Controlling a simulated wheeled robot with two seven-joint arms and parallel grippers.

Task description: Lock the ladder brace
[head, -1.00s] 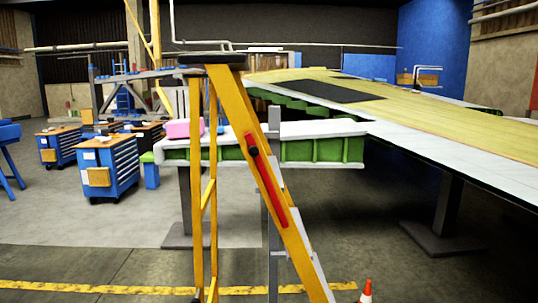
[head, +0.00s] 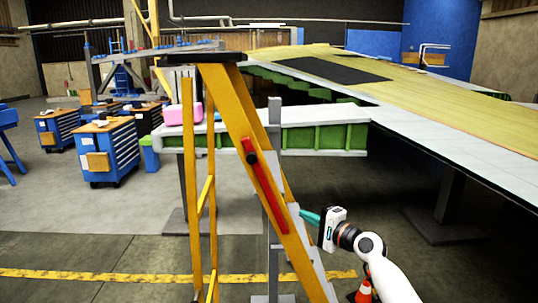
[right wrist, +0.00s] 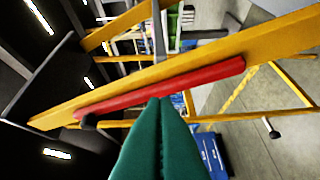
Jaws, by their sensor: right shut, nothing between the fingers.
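A yellow stepladder (head: 235,115) stands open in the middle of the head view. A red brace bar (head: 264,188) with a black knob (head: 251,157) near its upper end lies along the ladder's slanted rail. My right gripper (head: 303,213) is just right of that rail, its green fingers pointing left towards it. In the right wrist view the shut green fingers (right wrist: 160,105) reach to the lower edge of the red bar (right wrist: 165,88); I cannot tell whether they touch it. The black knob (right wrist: 88,121) is at the bar's left end there. My left gripper is not in view.
A wing (head: 440,110) on a jig fills the right side behind the ladder. An orange cone (head: 364,292) stands below my right arm. Blue tool carts (head: 107,150) are at the left.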

